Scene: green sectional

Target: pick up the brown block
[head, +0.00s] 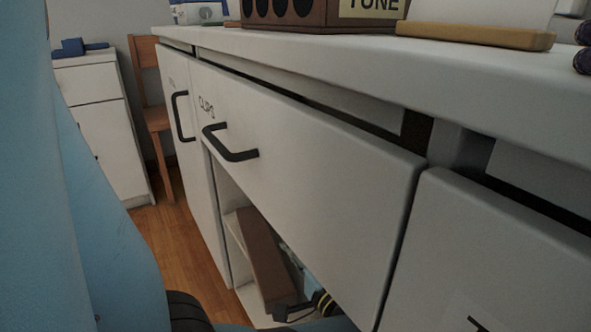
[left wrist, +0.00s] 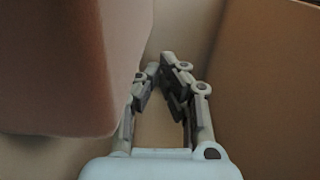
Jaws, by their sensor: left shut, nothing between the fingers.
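A tall brown block (head: 262,258) stands in the open compartment low in the white cabinet in the head view. My left gripper (head: 287,312) is low at this compartment, just to the right of the block's lower part and partly cut off by the cabinet. In the left wrist view the left gripper (left wrist: 158,77) is shut and empty. A large reddish-brown surface (left wrist: 60,65) is close on its left and another brown surface (left wrist: 268,90) is on its right. I cannot tell which of them is the block. My right gripper is not in view.
The white cabinet (head: 300,130) has black handles and overhangs the compartment. A brown box marked TUNE (head: 320,14) and a wooden board (head: 475,36) are on the countertop. A wooden chair (head: 150,105) and a white drawer unit (head: 100,125) stand at the back left. Some wood floor is clear.

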